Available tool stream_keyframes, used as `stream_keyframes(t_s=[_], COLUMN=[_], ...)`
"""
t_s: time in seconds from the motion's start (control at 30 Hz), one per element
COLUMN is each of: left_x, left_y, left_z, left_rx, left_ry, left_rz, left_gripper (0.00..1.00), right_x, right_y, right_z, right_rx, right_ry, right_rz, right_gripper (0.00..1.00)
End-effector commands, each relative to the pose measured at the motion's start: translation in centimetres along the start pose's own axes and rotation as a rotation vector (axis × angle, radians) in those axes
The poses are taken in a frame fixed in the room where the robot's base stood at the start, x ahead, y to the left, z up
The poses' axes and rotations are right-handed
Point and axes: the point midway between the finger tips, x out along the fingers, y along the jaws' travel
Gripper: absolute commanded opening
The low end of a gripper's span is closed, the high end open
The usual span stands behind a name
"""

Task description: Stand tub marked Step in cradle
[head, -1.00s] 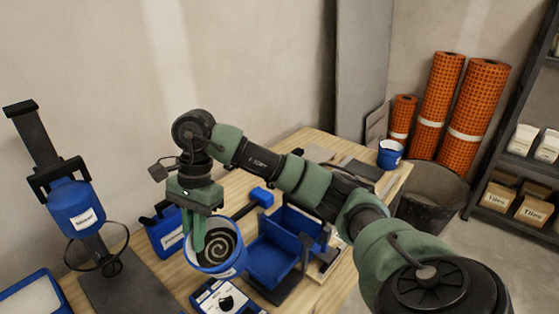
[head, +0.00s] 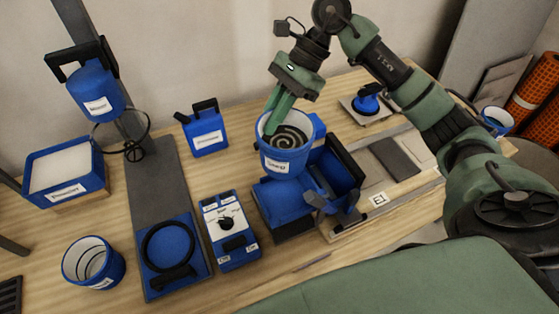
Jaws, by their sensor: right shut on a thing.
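The tub looks upright. It holds a grey, spiral-marked filling, and its white label is too small to read surely. Another blue tub (head: 110,272) with a blurred label stands at the front left. My left gripper is not in view.
A mixer stand with a blue head (head: 93,93) and a ring base (head: 195,232) is at left. A control box (head: 230,232), a jug (head: 208,135) and a white-filled tray (head: 40,189) stand nearby. A small tub (head: 496,121) is at far right. Bare wood lies at the front.

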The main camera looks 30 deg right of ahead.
Motion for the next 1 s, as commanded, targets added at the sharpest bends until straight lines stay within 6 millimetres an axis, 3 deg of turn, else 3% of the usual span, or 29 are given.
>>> stream_keyframes(t_s=[0.4,0.77,1.0], left_x=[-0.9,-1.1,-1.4], left_y=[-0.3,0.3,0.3], left_z=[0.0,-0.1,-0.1], left_rx=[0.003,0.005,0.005], left_ry=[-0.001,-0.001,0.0], left_rz=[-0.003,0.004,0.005], left_gripper=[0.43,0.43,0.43], right_x=[7.4,9.7,12.2], right_y=[-0.5,-0.7,-0.9], right_z=[-5.6,-7.4,-9.3], right_rx=[0.001,-0.001,0.0], right_ry=[-0.003,-0.003,-0.003], right_rz=[0.0,-0.002,-0.002], right_gripper=[0.0,0.0,0.0])
